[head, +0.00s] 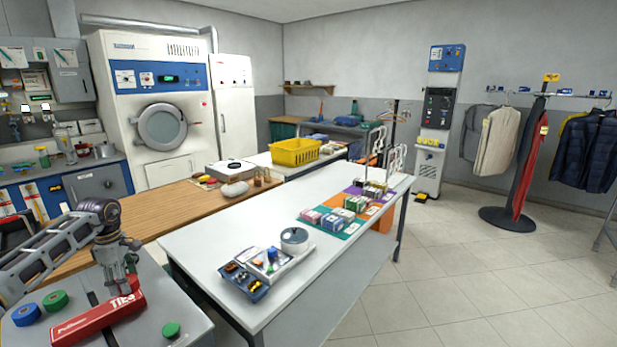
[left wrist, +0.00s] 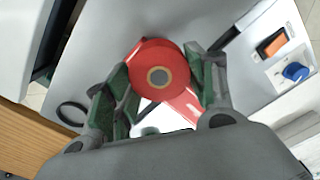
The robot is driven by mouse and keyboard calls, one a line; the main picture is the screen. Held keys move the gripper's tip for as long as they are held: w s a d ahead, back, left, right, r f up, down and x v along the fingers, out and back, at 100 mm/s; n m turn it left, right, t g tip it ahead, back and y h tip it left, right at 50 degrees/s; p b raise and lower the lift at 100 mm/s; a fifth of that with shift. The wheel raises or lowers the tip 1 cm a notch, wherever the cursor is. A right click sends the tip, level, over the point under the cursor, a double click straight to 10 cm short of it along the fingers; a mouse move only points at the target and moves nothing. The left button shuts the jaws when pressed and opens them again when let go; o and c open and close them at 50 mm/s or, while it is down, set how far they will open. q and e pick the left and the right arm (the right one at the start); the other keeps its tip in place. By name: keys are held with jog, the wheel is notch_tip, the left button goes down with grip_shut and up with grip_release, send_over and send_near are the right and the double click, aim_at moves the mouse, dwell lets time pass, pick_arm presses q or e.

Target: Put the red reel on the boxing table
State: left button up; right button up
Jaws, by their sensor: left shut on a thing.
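The red reel (left wrist: 148,57), a round disc with a tan and grey centre, sits between the fingers of my left gripper (left wrist: 160,88) in the left wrist view. The gripper is shut on it. In the head view my left gripper (head: 122,283) is low at the lower left, above a long red box (head: 85,325) with white lettering; it hides most of the reel there. Beneath is a grey-topped table (head: 190,310). I cannot tell for sure which table is the boxing table. My right gripper is not in view.
A long white table (head: 215,245) holds a tray (head: 248,285), a round tin (head: 294,238) and small packets. A wooden counter (head: 165,208) runs behind.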

pick_arm(q)
jog(key=shift+r+m, duration=0.15)
jog(key=shift+m, duration=0.65)
jog(key=shift+w+m, duration=0.1)
jog(key=shift+m, duration=0.6)
jog(key=shift+w+d+r+m, duration=0.1)
jog(key=shift+m, duration=0.7)
jog(key=m, duration=0.1)
jog(key=d, duration=0.1)
jog(key=m, duration=0.1)
jog(key=shift+w+d+r+m, duration=0.3)
jog(key=s+d+m, duration=0.2)
jog(key=d+m, duration=0.9)
jog(key=d, duration=0.7)
jog(key=s+d+f+m+p, duration=0.2)
jog(key=s+d+f+m, duration=0.1)
jog(key=s+d+f, duration=0.8)
jog(key=shift+s+d+f+m, duration=0.15)
jog(key=shift+s+d+m, duration=0.15)
jog(key=shift+s+d, duration=0.65)
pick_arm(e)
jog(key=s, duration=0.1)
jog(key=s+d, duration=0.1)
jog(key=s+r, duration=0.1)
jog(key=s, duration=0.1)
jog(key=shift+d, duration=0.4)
